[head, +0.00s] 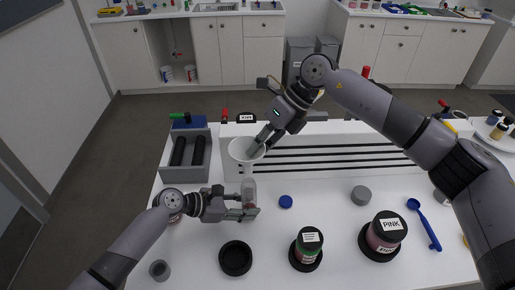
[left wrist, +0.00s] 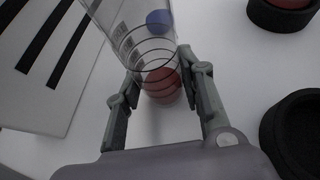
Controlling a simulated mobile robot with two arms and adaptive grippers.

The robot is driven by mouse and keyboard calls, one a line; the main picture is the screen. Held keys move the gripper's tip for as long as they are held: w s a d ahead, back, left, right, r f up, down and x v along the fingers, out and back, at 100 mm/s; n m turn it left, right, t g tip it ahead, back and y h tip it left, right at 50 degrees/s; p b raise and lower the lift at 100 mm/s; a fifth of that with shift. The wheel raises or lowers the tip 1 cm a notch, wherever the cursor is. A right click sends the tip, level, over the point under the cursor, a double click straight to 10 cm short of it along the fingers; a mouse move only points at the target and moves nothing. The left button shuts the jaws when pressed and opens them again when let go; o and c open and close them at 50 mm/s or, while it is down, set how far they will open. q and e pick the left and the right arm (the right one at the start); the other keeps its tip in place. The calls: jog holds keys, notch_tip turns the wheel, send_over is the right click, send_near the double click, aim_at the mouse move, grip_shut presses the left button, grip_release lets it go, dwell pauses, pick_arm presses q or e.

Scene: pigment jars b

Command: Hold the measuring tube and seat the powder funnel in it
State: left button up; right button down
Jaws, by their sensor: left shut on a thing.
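The clear measuring tube (head: 248,188) stands upright near the table's middle, with dark ring marks in the left wrist view (left wrist: 140,48). My left gripper (head: 250,208) is shut on it low down; its fingers also show in the left wrist view (left wrist: 160,82). Red shows at the tube's lower end; I cannot tell whether it is inside. The white powder funnel (head: 241,151) is just above and behind the tube in the head view. My right gripper (head: 258,144) reaches down to its rim; its fingertips are partly hidden. I cannot tell whether the funnel touches the tube.
A grey tray (head: 166,174) with black rolls stands at left, and a white slotted rack (head: 330,142) runs behind.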

jog(key=shift+f, duration=0.1)
jog(key=shift+f, duration=1.75)
jog(key=shift+s+f, duration=0.1)
jog(key=shift+f, duration=0.65)
dwell(0.8)
jog(key=shift+f, duration=0.2)
jog(key=shift+f, duration=0.15)
dwell(0.4)
jog(key=shift+f, duration=0.35)
jog(key=shift+f, duration=0.15)
dwell(0.3)
jog(key=shift+f, duration=0.3)
